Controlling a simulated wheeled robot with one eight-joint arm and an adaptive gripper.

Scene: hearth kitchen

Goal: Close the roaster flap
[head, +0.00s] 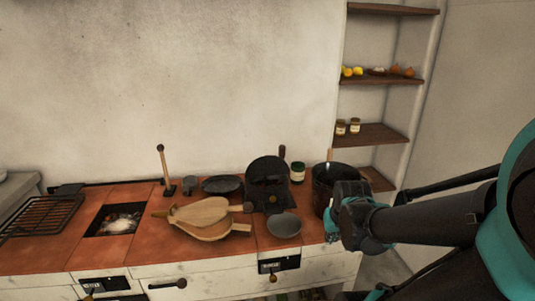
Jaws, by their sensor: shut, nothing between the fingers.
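A black roaster-like body (268,196) with an arched top stands on the tiled counter, right of centre. Its arched dark plate (266,168) looks upright at the back and may be the flap, but the dark surfaces blend and I cannot tell its exact angle. My gripper (333,232) is at the counter's right end, in front of the dark pot, to the right of the roaster and apart from it. It is shut and empty. My wrist hides part of the pot.
A dark pot (322,180) and a green jar (297,172) stand right of the roaster. A grey bowl (284,226) lies in front of it, wooden bellows (208,217) to its left. A fire opening (115,220) and grate (40,214) are farther left. Shelves (380,82) rise behind my arm.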

